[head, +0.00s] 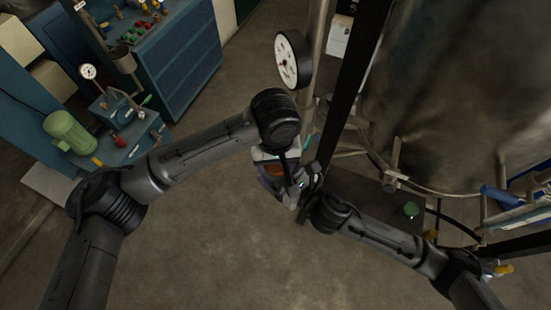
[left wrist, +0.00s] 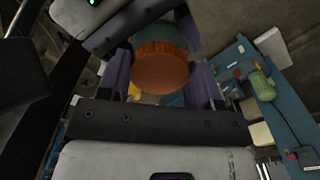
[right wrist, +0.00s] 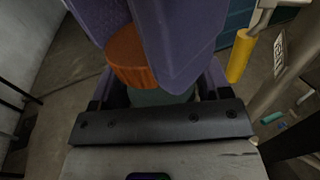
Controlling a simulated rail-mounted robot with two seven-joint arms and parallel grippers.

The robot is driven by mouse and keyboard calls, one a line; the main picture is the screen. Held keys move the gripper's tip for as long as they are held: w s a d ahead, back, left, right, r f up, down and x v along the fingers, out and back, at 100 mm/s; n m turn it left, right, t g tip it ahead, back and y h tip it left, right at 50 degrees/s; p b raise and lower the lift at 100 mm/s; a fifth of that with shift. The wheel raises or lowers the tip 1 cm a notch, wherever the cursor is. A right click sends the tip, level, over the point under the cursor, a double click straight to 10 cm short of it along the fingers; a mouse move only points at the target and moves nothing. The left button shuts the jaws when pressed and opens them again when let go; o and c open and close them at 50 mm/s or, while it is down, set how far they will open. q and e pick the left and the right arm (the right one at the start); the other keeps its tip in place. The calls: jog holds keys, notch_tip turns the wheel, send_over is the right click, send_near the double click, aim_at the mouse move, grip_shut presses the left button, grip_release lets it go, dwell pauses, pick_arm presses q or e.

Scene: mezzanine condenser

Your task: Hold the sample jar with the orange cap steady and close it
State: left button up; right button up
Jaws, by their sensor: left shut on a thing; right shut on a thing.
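The sample jar's orange cap (left wrist: 160,72) faces the left wrist camera, between the purple fingers of my left gripper (left wrist: 158,82), which is shut on it. The greenish jar body (right wrist: 160,97) sits between the fingers of my right gripper (right wrist: 160,88), which is shut on it. The cap also shows in the right wrist view (right wrist: 130,57), partly behind large purple fingers. The cap lies against the jar's end; I cannot tell how tightly it is seated. In the head view the cap (head: 273,170) is small and mostly covered by the grippers.
A dial gauge (head: 290,60) and a dark post (head: 345,80) stand close behind the grippers. A large metal tank (head: 460,90) is at the right. A blue workbench (head: 180,60) and a green motor (head: 68,132) are at the left. The floor below is clear.

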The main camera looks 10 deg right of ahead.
pick_arm(q)
jog(key=shift+f, duration=0.4)
pick_arm(e)
jog(key=shift+r, duration=0.1)
